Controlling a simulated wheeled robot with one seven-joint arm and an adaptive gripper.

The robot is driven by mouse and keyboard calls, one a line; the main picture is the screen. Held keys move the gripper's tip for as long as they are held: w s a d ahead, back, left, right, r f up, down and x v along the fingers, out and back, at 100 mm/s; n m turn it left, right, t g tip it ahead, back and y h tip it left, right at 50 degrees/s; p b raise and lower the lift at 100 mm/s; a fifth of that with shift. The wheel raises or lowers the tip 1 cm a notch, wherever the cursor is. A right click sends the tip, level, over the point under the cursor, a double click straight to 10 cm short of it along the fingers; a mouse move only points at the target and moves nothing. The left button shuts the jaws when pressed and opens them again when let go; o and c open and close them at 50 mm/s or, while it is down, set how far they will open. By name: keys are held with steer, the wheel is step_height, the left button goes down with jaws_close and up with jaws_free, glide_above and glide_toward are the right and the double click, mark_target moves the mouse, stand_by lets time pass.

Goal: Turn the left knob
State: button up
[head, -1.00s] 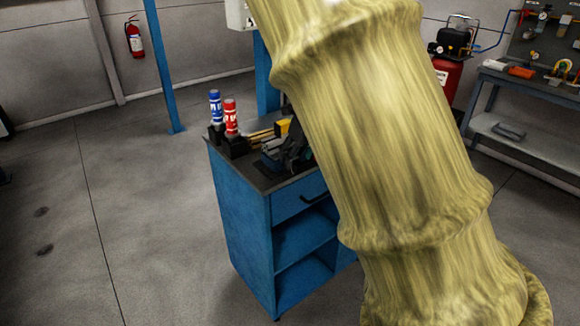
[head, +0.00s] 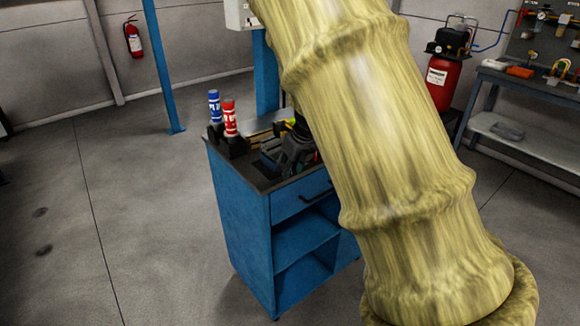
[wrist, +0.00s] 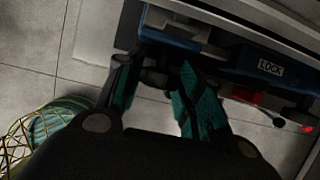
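In the wrist view my gripper (wrist: 160,72) has its two dark fingers with teal pads spread apart. They point up toward the underside of a blue-edged unit. A dark rounded part (wrist: 155,77), which may be the left knob, shows between the fingers. I cannot tell whether a finger touches it. A blue label reading LOCK (wrist: 270,68) sits on the unit to the right of the fingers. In the head view my arm covers the middle and hides much of the work area. I cannot make out the knob there.
A blue cabinet (head: 240,215) carries a blue can (head: 214,106) and a red can (head: 229,117). A lever with a red tip (wrist: 307,127) lies right of my fingers. A wire mesh object (wrist: 50,120) is at lower left. Floor left of the cabinet is clear.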

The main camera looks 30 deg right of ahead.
steer(key=c, duration=0.4)
steer(key=shift+o, duration=0.2)
steer(key=shift+r+p, duration=0.15)
steer(key=shift+p, duration=0.15)
steer(key=shift+d+y+p, duration=0.15)
steer(key=shift+y+p, duration=0.55)
steer(key=shift+p, duration=0.05)
steer(key=shift+d+m+y+p, duration=0.1)
steer(key=shift+m+y+p, duration=0.3)
steer(key=shift+y+p, duration=0.35)
steer(key=o, duration=1.1)
steer(key=shift+c, duration=0.2)
